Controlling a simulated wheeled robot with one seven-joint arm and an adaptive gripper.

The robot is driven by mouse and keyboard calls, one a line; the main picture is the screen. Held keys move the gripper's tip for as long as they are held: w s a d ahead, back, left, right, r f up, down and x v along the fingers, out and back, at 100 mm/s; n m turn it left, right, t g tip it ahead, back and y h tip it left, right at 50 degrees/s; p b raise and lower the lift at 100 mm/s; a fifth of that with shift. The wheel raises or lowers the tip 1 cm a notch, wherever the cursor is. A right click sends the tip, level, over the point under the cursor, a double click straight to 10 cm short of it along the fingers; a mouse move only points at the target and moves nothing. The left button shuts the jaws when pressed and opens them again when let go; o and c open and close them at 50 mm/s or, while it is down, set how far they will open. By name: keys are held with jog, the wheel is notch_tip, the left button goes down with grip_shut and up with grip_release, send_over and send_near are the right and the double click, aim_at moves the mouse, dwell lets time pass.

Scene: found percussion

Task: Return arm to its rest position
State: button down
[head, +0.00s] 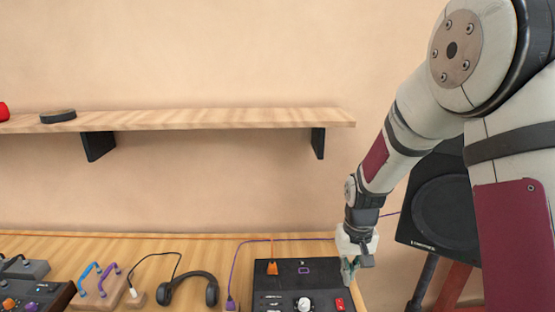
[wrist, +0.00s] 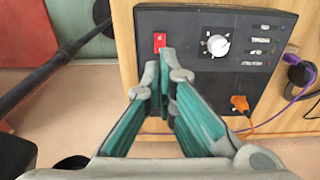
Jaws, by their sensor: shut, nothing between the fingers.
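My arm reaches down from the upper right in the head view. My gripper (head: 348,270) is at the right edge of a dark control box on the table. In the wrist view my gripper (wrist: 162,62) is shut and empty, its fingertips near the box's red switch. The dark control box (wrist: 212,18) has a white knob (wrist: 217,45), a red switch (wrist: 159,41) and an orange plug (wrist: 240,104). In the head view the box (head: 275,283) stands on the wooden table (head: 200,243). I cannot tell whether the fingertips touch the box.
A black speaker (head: 440,205) on a stand is close to my arm at the right. Headphones (head: 188,287) and a rack with coloured handles (head: 97,283) lie left of the box. A wooden shelf (head: 220,118) is on the wall. Orange and purple cables cross the table.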

jog(key=s+r+t, duration=0.1)
jog(key=s+r, duration=0.3)
jog(key=r, duration=0.7)
jog(key=s+r+t, duration=0.2)
jog(key=s+r, duration=0.5)
jog(key=s, duration=0.3)
jog(key=s+r+t, duration=0.2)
jog(key=s+r, duration=0.4)
jog(key=s, duration=0.3)
jog(key=shift+s+r, duration=0.35)
jog(key=shift+s, duration=0.05)
jog(key=shift+a, duration=0.1)
